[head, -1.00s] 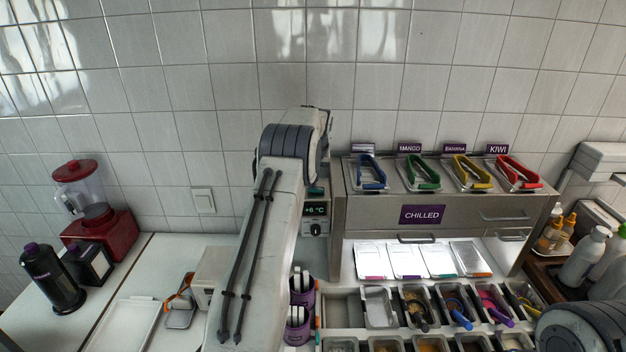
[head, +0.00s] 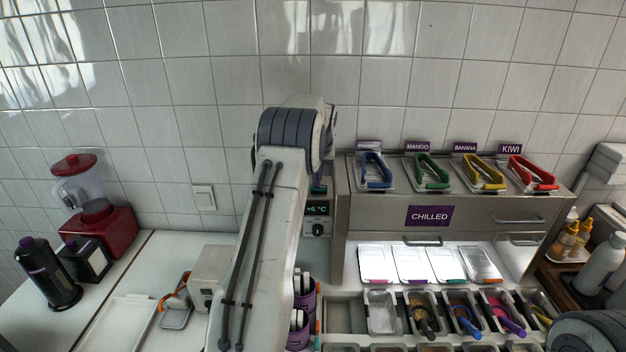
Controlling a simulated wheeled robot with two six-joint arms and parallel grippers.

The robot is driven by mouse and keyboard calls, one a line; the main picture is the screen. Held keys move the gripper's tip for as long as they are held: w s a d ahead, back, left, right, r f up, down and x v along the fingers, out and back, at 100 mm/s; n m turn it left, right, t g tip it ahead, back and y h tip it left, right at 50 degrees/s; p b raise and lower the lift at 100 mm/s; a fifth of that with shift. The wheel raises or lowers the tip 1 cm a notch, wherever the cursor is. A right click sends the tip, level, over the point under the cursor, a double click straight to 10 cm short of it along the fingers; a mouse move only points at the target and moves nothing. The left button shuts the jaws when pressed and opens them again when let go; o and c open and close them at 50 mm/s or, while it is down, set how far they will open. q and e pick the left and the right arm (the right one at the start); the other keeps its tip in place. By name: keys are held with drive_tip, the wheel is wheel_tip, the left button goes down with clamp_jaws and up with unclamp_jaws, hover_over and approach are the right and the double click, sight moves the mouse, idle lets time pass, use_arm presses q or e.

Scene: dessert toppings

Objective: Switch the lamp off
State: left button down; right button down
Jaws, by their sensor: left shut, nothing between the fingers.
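The lamp itself is not clearly visible. Bright light falls on the white counter and pale lids (head: 412,264) under the chilled cabinet (head: 385,212). A grey control unit (head: 318,227) stands left of the cabinet, with a lit "+6 °C" display and a round knob. A white wall switch (head: 204,198) is on the tiles to the left. My left arm rises through the middle of the head view, its wrist in front of the wall. My left gripper (head: 319,184) is mostly hidden behind that wrist, close above the display; it is shut and empty. My right gripper is out of view.
Colored tongs rest on top of the cabinet. Topping tubs (head: 424,310) fill the front rack. A red blender (head: 100,232), a dark bottle (head: 48,276) and a tray (head: 122,322) are at left. Squeeze bottles (head: 600,252) stand at right.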

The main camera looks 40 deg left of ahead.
use_arm(q)
drive_tip(key=shift+w+d, duration=0.3)
drive_tip(key=shift+d, duration=0.05)
drive_tip(key=shift+a, duration=0.1)
drive_tip(key=shift+s+r, duration=0.1)
drive_tip(key=shift+r, duration=0.4)
drive_tip(key=b+v, duration=0.2)
drive_tip(key=v, duration=0.7)
drive_tip(key=shift+r+b, duration=0.3)
drive_tip(key=shift+b, duration=0.1)
